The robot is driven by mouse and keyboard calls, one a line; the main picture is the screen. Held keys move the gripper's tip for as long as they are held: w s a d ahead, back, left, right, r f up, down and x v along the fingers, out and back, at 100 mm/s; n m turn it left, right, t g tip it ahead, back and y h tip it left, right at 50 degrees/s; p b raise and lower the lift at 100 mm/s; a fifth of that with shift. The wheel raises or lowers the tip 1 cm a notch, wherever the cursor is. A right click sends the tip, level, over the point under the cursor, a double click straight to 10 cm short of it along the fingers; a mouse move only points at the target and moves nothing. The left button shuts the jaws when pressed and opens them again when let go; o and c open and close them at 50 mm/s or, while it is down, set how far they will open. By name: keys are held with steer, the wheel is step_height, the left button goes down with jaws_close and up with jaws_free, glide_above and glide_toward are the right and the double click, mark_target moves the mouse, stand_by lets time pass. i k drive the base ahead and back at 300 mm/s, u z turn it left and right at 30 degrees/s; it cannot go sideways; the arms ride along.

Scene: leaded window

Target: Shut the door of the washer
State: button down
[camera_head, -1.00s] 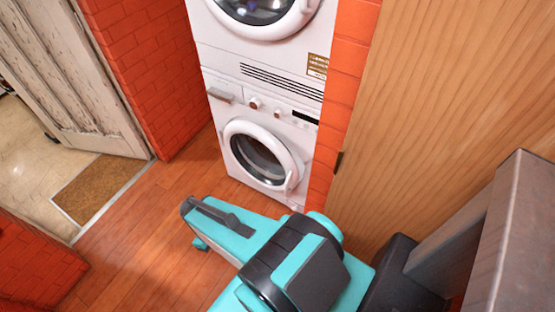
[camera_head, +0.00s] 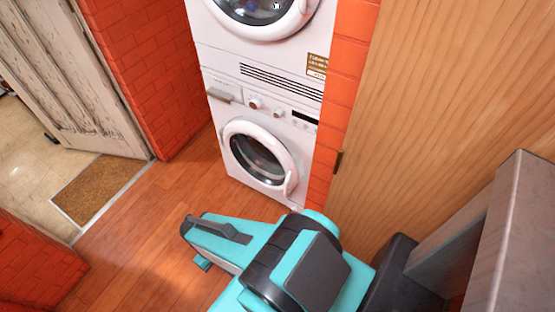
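The washer (camera_head: 236,107) is the lower white machine of a stack, beyond my arm. Its round door (camera_head: 228,133) has a white ring, dark glass and a handle (camera_head: 289,183) at the lower right. The door lies close against the front, and I cannot tell whether it is fully shut or slightly ajar. My teal and black arm (camera_head: 225,230) fills the lower middle of the view, in front of the washer and apart from its door in the picture.
A second white machine (camera_head: 225,38) sits on top of the washer. A wooden panel (camera_head: 440,110) stands close on the right. Brick walls (camera_head: 150,65), a weathered white door (camera_head: 65,80) and a doormat (camera_head: 95,187) are at left. Wooden floor (camera_head: 165,200) before the washer is clear.

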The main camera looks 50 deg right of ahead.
mark_target(290, 175)
steer(key=z, duration=0.1)
steer(key=k, duration=1.3)
steer(key=u, duration=0.75)
steer(key=i, duration=1)
